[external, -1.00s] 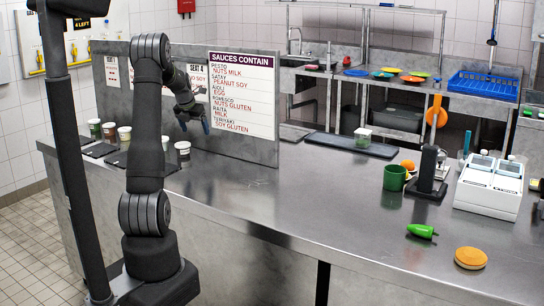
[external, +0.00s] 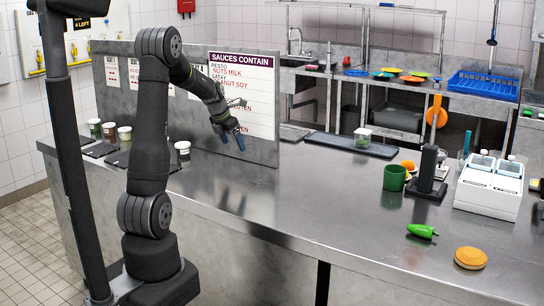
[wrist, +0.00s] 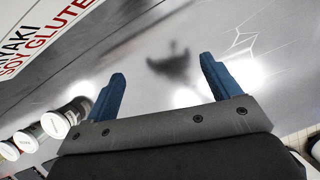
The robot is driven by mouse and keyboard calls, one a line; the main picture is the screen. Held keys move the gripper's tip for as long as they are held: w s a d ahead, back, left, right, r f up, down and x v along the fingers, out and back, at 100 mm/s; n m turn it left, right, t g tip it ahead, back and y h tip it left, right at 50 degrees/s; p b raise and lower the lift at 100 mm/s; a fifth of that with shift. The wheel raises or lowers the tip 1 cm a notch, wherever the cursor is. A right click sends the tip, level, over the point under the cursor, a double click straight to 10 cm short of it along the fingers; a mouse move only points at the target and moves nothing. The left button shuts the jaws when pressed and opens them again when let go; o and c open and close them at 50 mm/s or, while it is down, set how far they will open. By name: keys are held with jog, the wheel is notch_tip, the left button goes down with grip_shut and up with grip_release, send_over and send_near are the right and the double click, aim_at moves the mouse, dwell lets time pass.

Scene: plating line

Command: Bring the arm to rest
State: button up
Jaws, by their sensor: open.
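My gripper (external: 232,142) hangs above the steel counter (external: 300,200), in front of the sauce sign (external: 242,85) on the upright panel. In the wrist view my gripper (wrist: 165,92) has its two blue fingers wide apart with nothing between them. Bare steel with a dark blurred reflection or shadow shows beyond the fingers. My arm reaches up and to the right from its base and covers part of the panel.
Several sauce jars (external: 124,134) stand at the panel's foot, to the left of my gripper. A green mug (external: 394,177), a green pepper (external: 422,231), an orange-brown round item (external: 470,258) and a white container unit (external: 489,188) stand at the right. The middle counter is clear.

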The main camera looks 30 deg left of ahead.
jog(key=w+d+m, duration=0.2)
jog(key=d, duration=1.3)
jog(key=w+d+r+m+g+h, duration=0.1)
jog(key=w+d+m, duration=0.1)
jog(key=d, duration=1.3)
jog(key=w+d+m+h, duration=0.1)
jog(key=d+m, duration=0.3)
jog(key=d, duration=1.1)
jog(key=shift+w+d+r+g, duration=0.3)
jog(key=shift+w+r, duration=0.1)
jog(key=shift+w, duration=0.45)
jog(key=shift+o, duration=0.5)
